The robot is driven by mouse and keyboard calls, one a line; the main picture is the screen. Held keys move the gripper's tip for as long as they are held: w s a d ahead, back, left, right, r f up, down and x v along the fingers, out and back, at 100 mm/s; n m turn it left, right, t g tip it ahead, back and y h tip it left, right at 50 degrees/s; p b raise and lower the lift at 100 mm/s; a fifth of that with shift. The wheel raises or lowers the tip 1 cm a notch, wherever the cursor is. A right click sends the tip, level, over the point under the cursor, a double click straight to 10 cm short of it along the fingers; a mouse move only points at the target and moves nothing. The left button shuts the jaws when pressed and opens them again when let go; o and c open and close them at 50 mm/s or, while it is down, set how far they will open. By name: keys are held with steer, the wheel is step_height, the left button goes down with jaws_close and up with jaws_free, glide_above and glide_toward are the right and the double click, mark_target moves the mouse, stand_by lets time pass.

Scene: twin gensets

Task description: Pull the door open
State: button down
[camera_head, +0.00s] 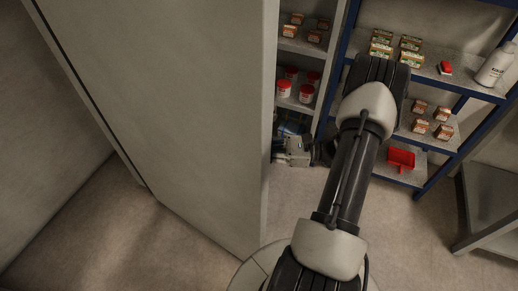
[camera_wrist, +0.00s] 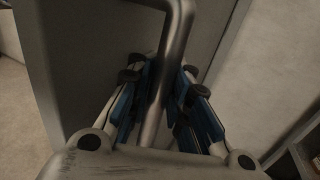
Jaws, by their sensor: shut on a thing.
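The large grey door panel (camera_head: 205,110) fills the left-centre of the head view. In the wrist view, the grey door (camera_wrist: 95,50) lies behind a round metal bar handle (camera_wrist: 177,45), which bends at its top. My gripper (camera_wrist: 160,85) has its blue-padded fingers on both sides of the handle's upright part, shut on it. In the head view my gripper (camera_head: 283,141) is beside the panel's right edge. Its fingertips and the handle are mostly hidden there.
Shelves with red-lidded jars (camera_head: 284,89) stand behind the gripper. A blue-framed rack (camera_head: 437,78) with small boxes, a white bottle (camera_head: 495,64) and a red bin (camera_head: 401,158) stands right. A grey table (camera_head: 490,205) is at far right. Floor (camera_head: 405,240) is clear between.

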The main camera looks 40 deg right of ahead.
steer(key=shift+s+d+f, duration=0.1)
stand_by(0.3)
steer(key=c, duration=1.9)
jaws_free()
steer(key=shift+o, duration=0.7)
steer(key=shift+s+d, duration=0.1)
steer(key=shift+s, duration=0.05)
steer(key=shift+o, duration=1.4)
steer(key=v, duration=1.2)
